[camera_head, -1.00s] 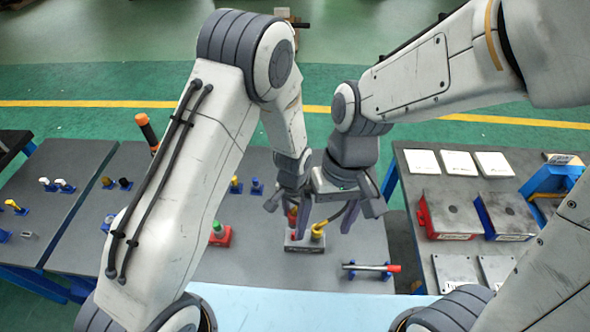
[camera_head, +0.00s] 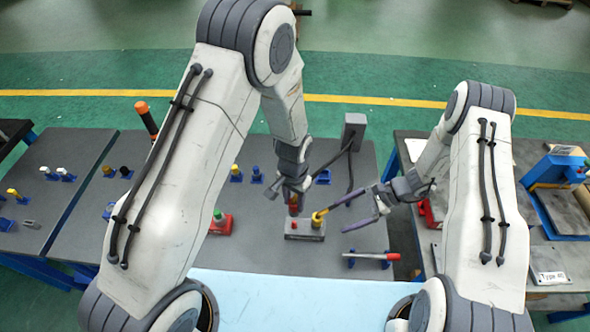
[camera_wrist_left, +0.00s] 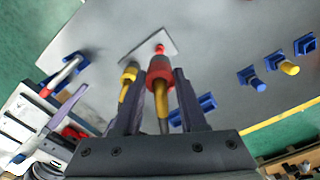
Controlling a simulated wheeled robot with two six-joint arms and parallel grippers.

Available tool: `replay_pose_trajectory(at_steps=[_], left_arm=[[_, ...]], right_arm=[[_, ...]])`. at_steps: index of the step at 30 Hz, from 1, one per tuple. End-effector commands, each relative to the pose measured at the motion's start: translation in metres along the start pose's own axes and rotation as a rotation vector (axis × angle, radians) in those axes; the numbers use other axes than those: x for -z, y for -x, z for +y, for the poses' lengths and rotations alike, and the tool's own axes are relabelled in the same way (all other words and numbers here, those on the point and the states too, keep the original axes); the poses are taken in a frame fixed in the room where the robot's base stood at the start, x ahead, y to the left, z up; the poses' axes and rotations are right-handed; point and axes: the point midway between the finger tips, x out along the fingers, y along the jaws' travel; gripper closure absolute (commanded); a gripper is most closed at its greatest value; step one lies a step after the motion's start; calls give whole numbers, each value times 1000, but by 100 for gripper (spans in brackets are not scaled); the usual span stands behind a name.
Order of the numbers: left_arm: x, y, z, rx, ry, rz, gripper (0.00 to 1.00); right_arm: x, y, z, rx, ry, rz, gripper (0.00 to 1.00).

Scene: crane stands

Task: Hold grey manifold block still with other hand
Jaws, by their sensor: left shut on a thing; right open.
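The grey manifold block (camera_head: 305,234) sits on the dark table in front of me, with a red fitting (camera_head: 293,210) at its left and a yellow fitting (camera_head: 317,219) at its right. My left gripper (camera_head: 294,194) points down and is shut on the red fitting. In the left wrist view, the red fitting (camera_wrist_left: 160,72) is between its fingers, with the block (camera_wrist_left: 148,44) beyond and the yellow fitting (camera_wrist_left: 128,76) beside it. My right gripper (camera_head: 350,214) is open to the block's right. One fingertip is close to the yellow fitting; I cannot tell whether they touch.
A red block with a green top (camera_head: 220,223) stands left of the manifold block. A red-ended bar on a blue holder (camera_head: 371,257) lies front right. A grey post (camera_head: 353,132) with a cable stands behind. Blue-based pieces (camera_head: 256,174) are at the back left.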

Motion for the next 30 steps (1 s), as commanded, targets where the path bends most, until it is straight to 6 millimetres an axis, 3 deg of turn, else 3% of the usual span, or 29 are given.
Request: replay_pose_trajectory(at_steps=[3, 9, 14, 30], left_arm=[[0, 0, 0, 0, 0, 0, 100], [0, 0, 0, 0, 0, 0, 100], [0, 0, 0, 0, 0, 1, 100], [0, 0, 0, 0, 0, 0, 100]], right_arm=[[29, -10, 7, 75, -115, -33, 5], [49, -18, 12, 133, -197, -58, 5], [50, -30, 11, 135, -204, -60, 5], [46, -98, 2, 133, -200, -59, 5]])
